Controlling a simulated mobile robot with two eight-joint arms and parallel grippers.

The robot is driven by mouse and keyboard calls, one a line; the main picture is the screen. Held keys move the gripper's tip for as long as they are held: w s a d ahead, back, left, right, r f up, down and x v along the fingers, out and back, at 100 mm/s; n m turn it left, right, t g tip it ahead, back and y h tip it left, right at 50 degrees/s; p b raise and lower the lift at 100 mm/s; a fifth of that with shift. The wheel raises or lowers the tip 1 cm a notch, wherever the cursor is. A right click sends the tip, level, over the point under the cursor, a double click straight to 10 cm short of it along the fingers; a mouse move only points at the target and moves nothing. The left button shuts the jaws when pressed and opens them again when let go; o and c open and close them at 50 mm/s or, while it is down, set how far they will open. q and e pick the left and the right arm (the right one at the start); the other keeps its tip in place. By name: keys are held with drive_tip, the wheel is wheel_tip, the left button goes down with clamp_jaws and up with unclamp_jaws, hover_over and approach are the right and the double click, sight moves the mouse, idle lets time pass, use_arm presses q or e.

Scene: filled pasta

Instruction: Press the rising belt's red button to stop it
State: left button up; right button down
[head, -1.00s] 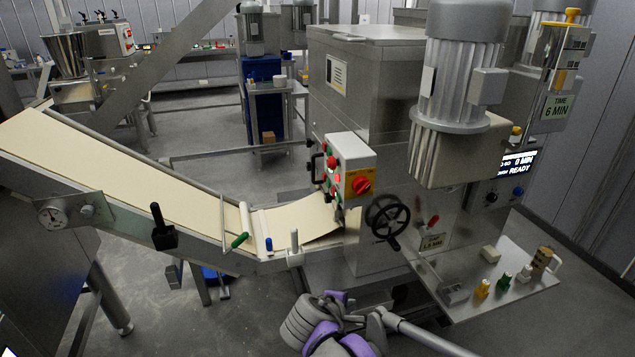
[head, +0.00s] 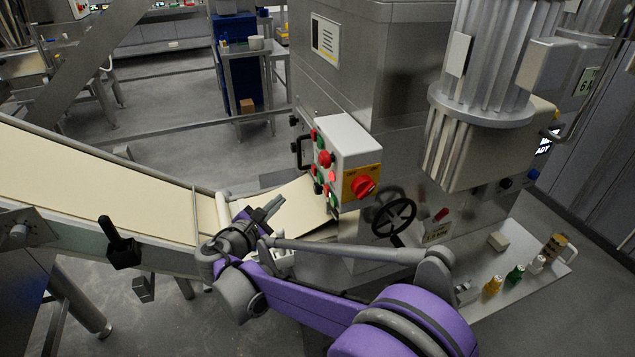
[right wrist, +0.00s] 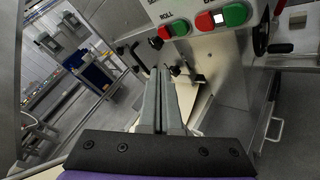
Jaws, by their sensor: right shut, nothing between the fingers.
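The control box (head: 350,145) is white, with red and green buttons on its left face and a red knob on a yellow plate. A red button (head: 325,159) shows there. In the right wrist view one red button (right wrist: 165,32) is under the label ROLL, with another red button (right wrist: 205,21) to its right; the other labels are cut off or unreadable. The cream rising belt (head: 110,178) slopes down from the left towards the machine. My right gripper (head: 274,206) is shut and empty, in front of and below the box, apart from the buttons. My left gripper is out of view.
A black handwheel (head: 394,215) is on the machine front, right of the box. A steel shelf (head: 510,265) with small coloured items is at the lower right. A black lever (head: 120,243) stands by the belt's near side. A large motor (head: 485,90) overhangs the right.

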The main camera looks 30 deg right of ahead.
sight(326, 190)
drive_tip(key=shift+s+r, duration=0.1)
drive_tip(key=shift+s, duration=0.05)
drive_tip(key=s+d, duration=0.2)
drive_tip(key=d, duration=0.6)
drive_tip(key=shift+d, duration=0.25)
drive_tip(key=shift+d, duration=0.1)
idle(2.0)
drive_tip(key=shift+d, duration=0.3)
drive_tip(key=shift+s+d, duration=0.15)
drive_tip(key=shift+d, duration=0.3)
idle(0.6)
drive_tip(key=shift+a, duration=0.1)
drive_tip(key=shift+w+a, duration=0.2)
drive_tip(key=shift+a, duration=0.55)
